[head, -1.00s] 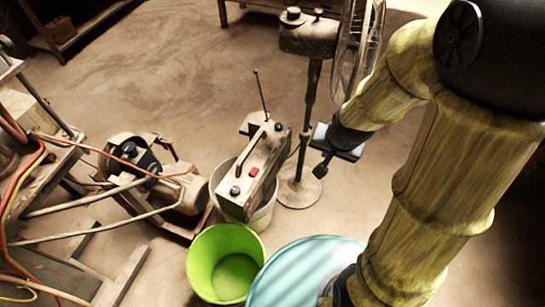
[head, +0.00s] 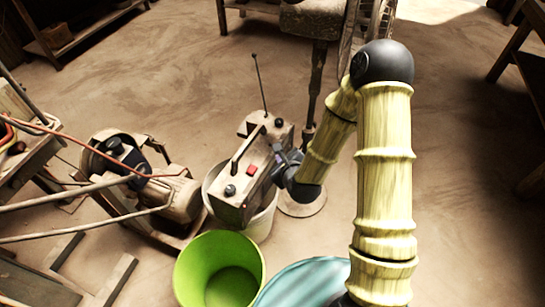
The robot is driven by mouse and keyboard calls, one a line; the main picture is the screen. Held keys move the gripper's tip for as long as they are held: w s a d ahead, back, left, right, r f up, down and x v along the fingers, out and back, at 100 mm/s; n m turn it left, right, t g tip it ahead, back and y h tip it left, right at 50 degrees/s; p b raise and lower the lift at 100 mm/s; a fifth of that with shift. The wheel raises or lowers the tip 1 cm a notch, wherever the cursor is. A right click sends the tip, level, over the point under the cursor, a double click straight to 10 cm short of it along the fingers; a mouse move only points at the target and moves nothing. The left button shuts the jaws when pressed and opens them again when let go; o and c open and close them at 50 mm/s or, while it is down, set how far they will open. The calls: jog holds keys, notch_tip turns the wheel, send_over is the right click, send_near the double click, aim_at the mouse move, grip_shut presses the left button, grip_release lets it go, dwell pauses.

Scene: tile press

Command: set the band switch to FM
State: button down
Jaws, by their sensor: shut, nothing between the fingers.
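A box-shaped radio (head: 248,178) with a carry handle, an upright antenna, dark knobs and a red button (head: 251,170) stands on an upturned pale bucket (head: 262,224). I cannot make out a band switch or its markings at this size. My gripper (head: 277,150) is at the radio's right side, close to its top edge. Its fingers are small and partly lost against the radio; they are shut with nothing held. I cannot tell whether the fingertips touch the radio.
A green bucket (head: 189,262) and a light blue round top (head: 300,284) stand in front. A dusty machine (head: 170,195) is to the left, near a bench with cables. The floor at right is open.

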aim_at(270, 146)
jog(key=m, duration=0.1)
jog(key=f+m, duration=0.1)
jog(key=shift+w+a+f+m+t, duration=0.1)
jog(key=shift+a+f+m+t, duration=0.2)
jog(key=shift+t, duration=0.1)
jog(key=shift+w+f, duration=0.1)
jog(key=b+x, duration=0.2)
jog(key=x, duration=0.7)
jog(key=shift+w+a+f, duration=0.1)
jog(key=shift+w+f, duration=0.1)
jog(key=shift+w, duration=0.1)
